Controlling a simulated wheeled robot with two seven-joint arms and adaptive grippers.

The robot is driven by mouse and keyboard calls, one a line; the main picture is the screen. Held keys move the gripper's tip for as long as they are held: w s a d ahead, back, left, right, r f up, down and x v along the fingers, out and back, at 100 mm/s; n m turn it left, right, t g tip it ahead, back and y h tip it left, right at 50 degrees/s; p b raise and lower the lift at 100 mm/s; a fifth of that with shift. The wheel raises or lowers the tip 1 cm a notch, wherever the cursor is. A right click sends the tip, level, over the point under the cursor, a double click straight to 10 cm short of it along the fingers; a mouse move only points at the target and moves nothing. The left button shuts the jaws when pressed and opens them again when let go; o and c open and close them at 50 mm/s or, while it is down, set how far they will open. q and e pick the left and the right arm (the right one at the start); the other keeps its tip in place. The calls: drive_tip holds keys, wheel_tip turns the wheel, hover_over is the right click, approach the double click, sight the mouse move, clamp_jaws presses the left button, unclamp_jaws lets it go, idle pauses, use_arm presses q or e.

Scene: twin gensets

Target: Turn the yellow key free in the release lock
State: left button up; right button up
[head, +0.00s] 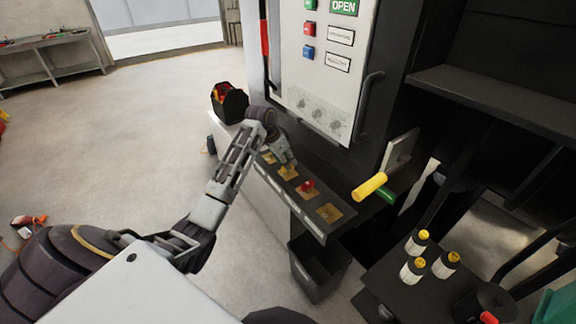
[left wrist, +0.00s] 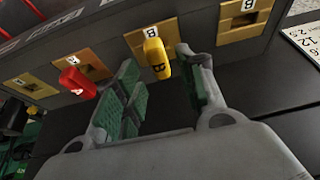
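The yellow key (left wrist: 158,60), marked with a dark letter, sits in a brass lock plate (left wrist: 141,38) marked B on the dark sloping panel. My left gripper (left wrist: 157,56) is open, its green-padded fingers on either side of the key with a visible gap at each side. In the head view my left gripper (head: 287,160) is over the second plate (head: 288,173) from the far end of the panel and hides the key. A red key (left wrist: 76,84) stands in the neighbouring plate; it also shows in the head view (head: 307,186). My right gripper is not in view.
Empty brass plates (head: 329,212) (left wrist: 242,21) lie at both ends of the row. A yellow-handled lever (head: 370,186) sticks out right of the panel. A dark bin (head: 318,265) stands below. White bottles with yellow caps (head: 413,270) stand at lower right. The floor at left is largely clear.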

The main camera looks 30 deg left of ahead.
use_arm(q)
drive_tip(key=shift+x, duration=1.6)
drive_tip(key=shift+c, duration=0.5)
clamp_jaws()
